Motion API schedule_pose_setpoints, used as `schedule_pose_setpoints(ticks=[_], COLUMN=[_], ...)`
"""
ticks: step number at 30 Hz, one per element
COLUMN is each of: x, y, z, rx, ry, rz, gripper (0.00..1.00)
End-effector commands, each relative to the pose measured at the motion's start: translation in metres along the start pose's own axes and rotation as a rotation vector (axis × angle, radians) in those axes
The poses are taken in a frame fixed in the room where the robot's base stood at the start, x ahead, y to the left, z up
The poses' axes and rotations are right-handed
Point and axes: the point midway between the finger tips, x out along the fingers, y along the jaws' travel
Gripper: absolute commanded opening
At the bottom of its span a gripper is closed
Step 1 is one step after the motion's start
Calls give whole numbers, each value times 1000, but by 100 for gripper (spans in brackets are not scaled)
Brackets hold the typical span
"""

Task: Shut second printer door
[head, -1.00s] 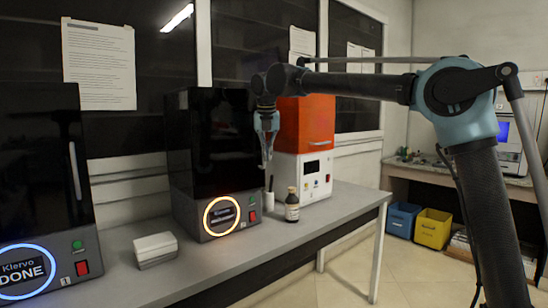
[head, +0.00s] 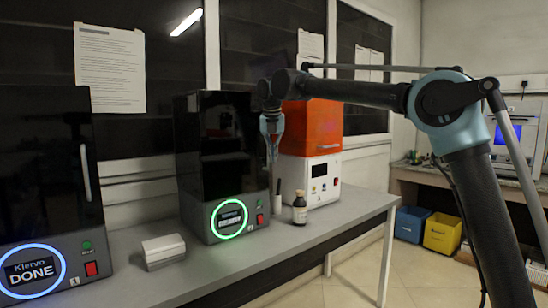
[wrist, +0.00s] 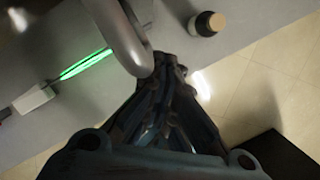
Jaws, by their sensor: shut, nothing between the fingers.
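The second printer (head: 205,165) is the black box-shaped machine in the middle of the bench in the head view. Its glossy black door (head: 228,140) looks flush with the body. The round display (head: 230,219) on its base has a green ring; its text is too small to read surely. My gripper (head: 272,158) is shut and empty, pointing down at the door's right front edge. In the wrist view, my fingers (wrist: 180,85) are close beside a grey rounded bar (wrist: 138,45), probably the door handle; I cannot tell whether they touch. The green ring shows there edge-on.
A brown bottle (head: 299,208) stands on the bench right of the printer. A white box (head: 163,248) lies to its left. The first printer (head: 40,170) reads DONE at far left. An orange-topped printer (head: 311,130) stands behind my gripper.

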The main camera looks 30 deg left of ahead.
Motion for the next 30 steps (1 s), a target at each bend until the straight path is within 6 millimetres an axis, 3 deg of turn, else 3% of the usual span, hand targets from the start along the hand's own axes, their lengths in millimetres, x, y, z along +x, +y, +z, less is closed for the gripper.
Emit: schedule_pose_setpoints(ticks=[13, 24, 30], x=[-6, -69, -94], y=[-27, -33, -36], z=[-26, -23, -22], rx=[3, 3, 3], ry=[1, 1, 1], rz=[0, 0, 0], gripper=[0, 0, 0])
